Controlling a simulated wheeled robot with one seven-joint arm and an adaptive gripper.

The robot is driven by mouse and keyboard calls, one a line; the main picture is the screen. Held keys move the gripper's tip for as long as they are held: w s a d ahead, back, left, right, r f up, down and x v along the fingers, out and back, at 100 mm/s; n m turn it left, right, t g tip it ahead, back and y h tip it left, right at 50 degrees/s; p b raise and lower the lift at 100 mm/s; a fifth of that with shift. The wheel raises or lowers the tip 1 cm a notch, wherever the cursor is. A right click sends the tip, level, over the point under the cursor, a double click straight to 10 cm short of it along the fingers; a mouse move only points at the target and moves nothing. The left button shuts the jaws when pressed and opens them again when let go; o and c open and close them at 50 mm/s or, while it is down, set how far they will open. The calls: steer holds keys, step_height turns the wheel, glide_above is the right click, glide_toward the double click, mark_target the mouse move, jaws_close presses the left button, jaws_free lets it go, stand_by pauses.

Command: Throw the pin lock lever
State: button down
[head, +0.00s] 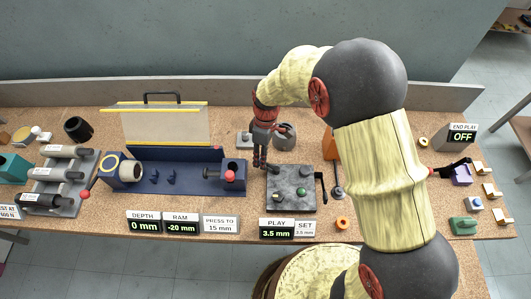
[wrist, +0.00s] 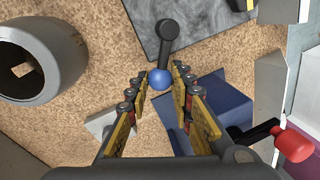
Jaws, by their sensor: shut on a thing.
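A dark lever (wrist: 168,38) with a blue ball knob (wrist: 159,78) stands at the edge of a grey plate (wrist: 205,25); I take it to be the pin lock lever. My gripper (wrist: 161,73) has its fingers on either side of the blue knob and is shut on it. In the head view my gripper (head: 260,165) points down at the left edge of the grey plate (head: 290,204), and the blue knob is hidden behind the fingers. A green knob (head: 301,192) and a black handle also show on this plate.
Left of the plate is the navy press fixture (head: 190,187) with a red knob (head: 229,176); its red-knobbed lever (wrist: 293,145) is close in the wrist view. A grey ring (head: 284,137) stands behind. The play display (head: 276,229) stands in front.

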steer(key=n, duration=0.1)
steer(key=s+a+n+p, duration=0.1)
steer(key=n, duration=0.1)
steer(key=shift+s+r+n+h, duration=0.1)
steer(key=shift+s+n+h, duration=0.2)
steer(key=shift+s+a+n+h+p, duration=0.15)
steer(key=shift+s+n+p, duration=0.2)
steer(key=shift+n, duration=0.3)
steer(key=shift+s+d+n+h+p, duration=0.15)
steer(key=shift+s+n+p, duration=0.15)
steer(key=shift+n, duration=0.35)
steer(key=shift+a, duration=0.1)
steer(key=c, duration=1.6)
jaws_free()
steer(key=shift+s, duration=0.1)
steer(key=shift+o, duration=0.3)
step_height(320, 180, up, 12)
steer(key=w, duration=0.2)
steer(key=shift+w+a+f, duration=0.15)
steer(key=shift+a+f, duration=0.05)
